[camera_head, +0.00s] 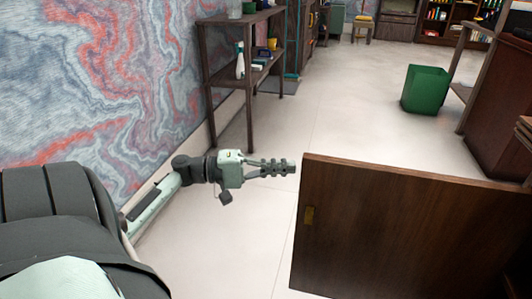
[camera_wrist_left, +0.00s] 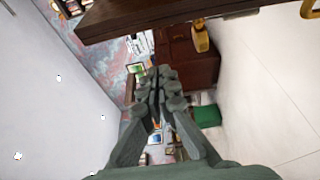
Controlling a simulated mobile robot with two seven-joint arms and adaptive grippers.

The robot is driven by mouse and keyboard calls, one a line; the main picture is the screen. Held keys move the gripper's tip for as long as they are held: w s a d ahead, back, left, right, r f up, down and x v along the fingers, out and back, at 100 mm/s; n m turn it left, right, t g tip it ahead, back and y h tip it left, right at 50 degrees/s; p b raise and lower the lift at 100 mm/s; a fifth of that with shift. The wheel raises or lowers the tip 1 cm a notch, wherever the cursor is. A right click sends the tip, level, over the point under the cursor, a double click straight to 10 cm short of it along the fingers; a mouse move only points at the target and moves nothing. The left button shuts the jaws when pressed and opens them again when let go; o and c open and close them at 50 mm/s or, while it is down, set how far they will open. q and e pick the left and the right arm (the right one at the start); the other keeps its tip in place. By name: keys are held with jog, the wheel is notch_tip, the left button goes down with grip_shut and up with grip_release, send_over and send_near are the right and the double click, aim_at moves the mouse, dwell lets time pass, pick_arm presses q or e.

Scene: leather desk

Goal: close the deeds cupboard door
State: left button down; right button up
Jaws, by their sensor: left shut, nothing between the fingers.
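In the left wrist view the shut fingers (camera_wrist_left: 160,76) point toward a dark wooden panel (camera_wrist_left: 130,17) that crosses the top, probably the door. The cupboard's inside is hidden. My right gripper is not in view.
A wooden shelf unit (camera_head: 246,85) with bottles stands against the marbled wall. A green bin (camera_head: 425,89) stands on the floor farther back. Wooden furniture (camera_head: 500,110) fills the right side. The pale floor (camera_head: 330,110) between them is clear.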

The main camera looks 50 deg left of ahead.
pick_arm(q)
jog(key=d, duration=0.2)
jog(key=s+d, duration=0.1)
jog(key=shift+s+d, duration=0.15)
jog(key=shift+d, duration=0.25)
jog(key=shift+d, duration=0.1)
